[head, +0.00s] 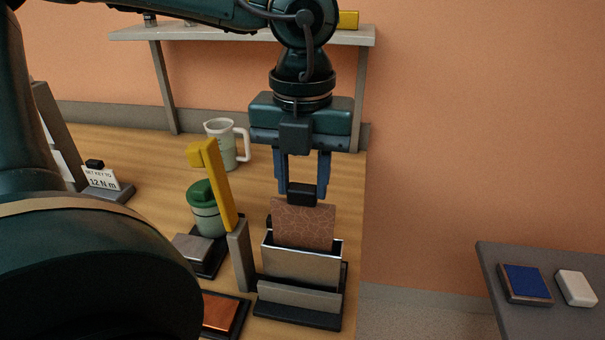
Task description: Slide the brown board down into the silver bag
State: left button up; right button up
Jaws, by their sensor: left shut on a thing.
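The brown board (303,224) stands upright with a pale crackle pattern on its face. Its lower part is hidden inside the open mouth of the silver bag (301,268). The bag stands upright in a dark holder with a grey front bar (299,299). My left gripper (303,190) comes down from above and is shut on the black piece at the board's top edge, directly over the bag. How deep the board sits in the bag is hidden by the bag's front wall. My right gripper is not in view.
A yellow-topped post (215,182) stands close left of the bag. A green-lidded jar (206,212), a mug (224,143) and a copper-coloured plate (219,312) are on the wooden table. A shelf (240,36) spans the back. A grey side table (540,257) is at right.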

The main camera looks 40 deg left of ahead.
pick_arm(q)
jog(key=shift+f+b, duration=0.7)
jog(key=shift+f, duration=0.1)
jog(key=shift+f+b, duration=0.65)
jog(key=shift+b, duration=0.05)
jog(key=shift+f+b, duration=1.2)
jog(key=shift+b, duration=0.05)
jog(key=shift+f+b, duration=0.5)
jog(key=shift+f, duration=0.15)
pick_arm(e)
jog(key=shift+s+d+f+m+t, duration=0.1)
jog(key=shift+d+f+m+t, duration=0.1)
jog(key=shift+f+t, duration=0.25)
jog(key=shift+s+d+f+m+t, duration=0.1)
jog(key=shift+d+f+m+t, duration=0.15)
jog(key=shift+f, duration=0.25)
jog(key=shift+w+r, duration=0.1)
pick_arm(q)
jog(key=o, duration=1.3)
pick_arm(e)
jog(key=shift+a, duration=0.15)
